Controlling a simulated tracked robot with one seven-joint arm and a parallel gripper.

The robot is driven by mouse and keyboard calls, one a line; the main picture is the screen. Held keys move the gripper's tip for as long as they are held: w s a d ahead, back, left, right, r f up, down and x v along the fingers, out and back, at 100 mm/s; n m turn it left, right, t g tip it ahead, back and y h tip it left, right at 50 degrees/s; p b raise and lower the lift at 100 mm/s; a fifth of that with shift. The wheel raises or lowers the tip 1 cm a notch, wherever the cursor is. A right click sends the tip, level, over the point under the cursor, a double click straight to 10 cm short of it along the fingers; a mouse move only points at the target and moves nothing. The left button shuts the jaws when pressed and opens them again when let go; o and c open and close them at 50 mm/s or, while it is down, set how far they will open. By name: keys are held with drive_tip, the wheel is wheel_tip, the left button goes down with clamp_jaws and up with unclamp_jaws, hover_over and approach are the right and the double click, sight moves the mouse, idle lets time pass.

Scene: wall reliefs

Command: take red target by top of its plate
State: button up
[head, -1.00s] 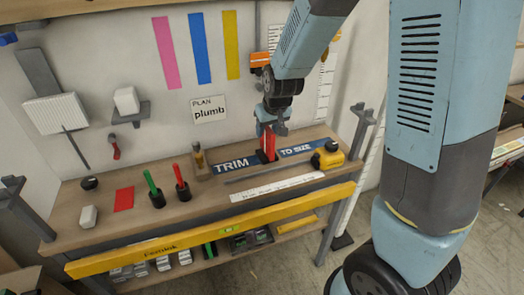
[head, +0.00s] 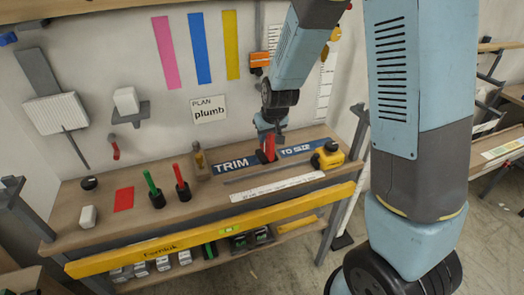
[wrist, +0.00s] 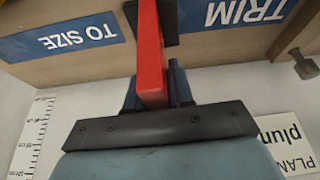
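The red target (head: 268,147) is an upright red plate on a dark square base, standing on the workbench in front of the blue TRIM TO SIZE strip. In the wrist view the red plate (wrist: 151,55) runs down from its black base (wrist: 165,22) to between my fingers. My gripper (head: 270,127) points down over the top of the plate in the head view. Its blue fingers (wrist: 153,90) lie one on each side of the plate. I cannot tell whether they press on it. The plate's top end is partly hidden by my gripper.
The blue TRIM TO SIZE strip (head: 236,163) lies along the back of the workbench (head: 100,205). A yellow tape measure (head: 328,156) stands close on the right. A wooden-handled tool (head: 200,162) stands on the left. A white ruler (head: 277,187) lies in front.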

clamp_jaws()
idle(0.4)
